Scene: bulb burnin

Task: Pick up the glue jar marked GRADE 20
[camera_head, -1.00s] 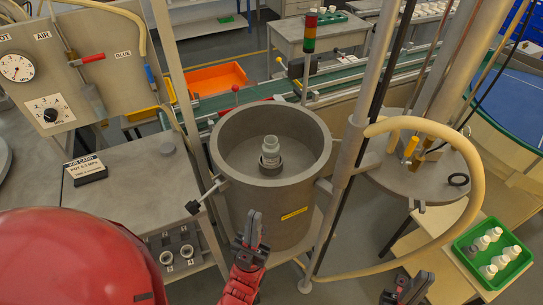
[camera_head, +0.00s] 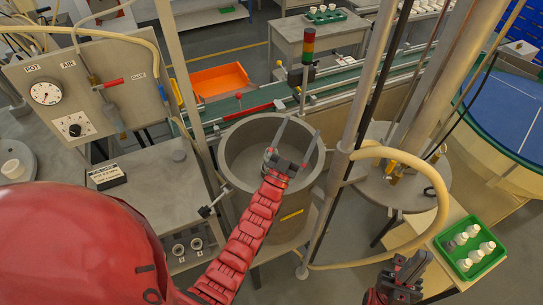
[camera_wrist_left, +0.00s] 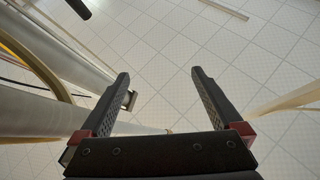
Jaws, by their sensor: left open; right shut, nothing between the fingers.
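Several small white jars with pale caps (camera_head: 487,246) stand in a green tray (camera_head: 441,243) at the right; one looks greyer. No GRADE 20 mark can be read on any of them. A pale jar stood inside the large grey pot (camera_head: 233,150) earlier; my left gripper and forearm now cover most of that spot. My left gripper (camera_head: 301,128) is over the pot in the head view, fingers apart. My right gripper (camera_head: 416,262) is shut and empty, left of and below the green tray.
Upright poles and a thick beige hose (camera_head: 440,205) stand between the pot and the tray. A gauge panel (camera_head: 75,100) and a bench with a job card (camera_head: 107,176) are at left. A conveyor (camera_head: 350,80) and an orange bin (camera_head: 221,79) lie behind.

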